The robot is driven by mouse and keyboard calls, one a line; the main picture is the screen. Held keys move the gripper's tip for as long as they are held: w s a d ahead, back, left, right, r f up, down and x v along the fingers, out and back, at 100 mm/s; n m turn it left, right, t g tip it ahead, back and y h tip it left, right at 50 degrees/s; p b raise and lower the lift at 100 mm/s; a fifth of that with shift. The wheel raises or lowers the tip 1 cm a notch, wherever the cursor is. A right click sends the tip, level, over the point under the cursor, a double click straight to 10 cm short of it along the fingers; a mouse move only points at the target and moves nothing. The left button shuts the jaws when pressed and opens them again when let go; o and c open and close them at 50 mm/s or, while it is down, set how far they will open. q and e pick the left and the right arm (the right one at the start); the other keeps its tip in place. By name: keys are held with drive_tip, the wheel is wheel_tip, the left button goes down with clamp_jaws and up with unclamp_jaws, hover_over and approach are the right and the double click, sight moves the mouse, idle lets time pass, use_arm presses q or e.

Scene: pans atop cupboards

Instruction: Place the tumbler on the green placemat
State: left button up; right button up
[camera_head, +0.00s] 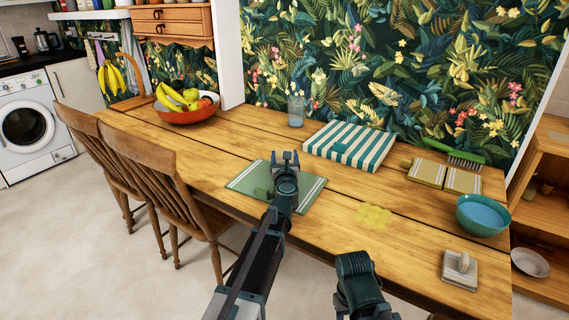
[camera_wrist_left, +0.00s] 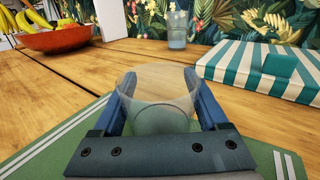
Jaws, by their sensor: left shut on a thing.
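The green placemat (camera_head: 247,181), with white stripes near its ends, lies on the wooden table; it also fills the lower part of the left wrist view (camera_wrist_left: 60,150). My left gripper (camera_head: 285,160) is over the placemat. In the left wrist view its blue fingers are shut on a clear tumbler (camera_wrist_left: 158,82), one on each side. The tumbler looks upright over the placemat. I cannot tell whether its base touches the mat, as the gripper hides it. In the head view the gripper mostly hides the tumbler.
Another glass (camera_head: 296,111) stands near the wall. A striped box or folded cloth (camera_head: 350,145) lies right of the placemat. A fruit bowl (camera_head: 187,116) is at back left. A teal bowl (camera_head: 482,216), a brush (camera_head: 455,153) and a yellow stain (camera_head: 373,215) are to the right.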

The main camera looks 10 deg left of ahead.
use_arm(q)
drive_tip(key=shift+f, duration=0.1)
drive_tip(key=shift+f, duration=0.1)
drive_tip(key=o, duration=1)
drive_tip(key=shift+f, duration=0.1)
drive_tip(key=o, duration=0.4)
drive_tip(key=shift+r, duration=0.25)
drive_tip(key=v, duration=1.2)
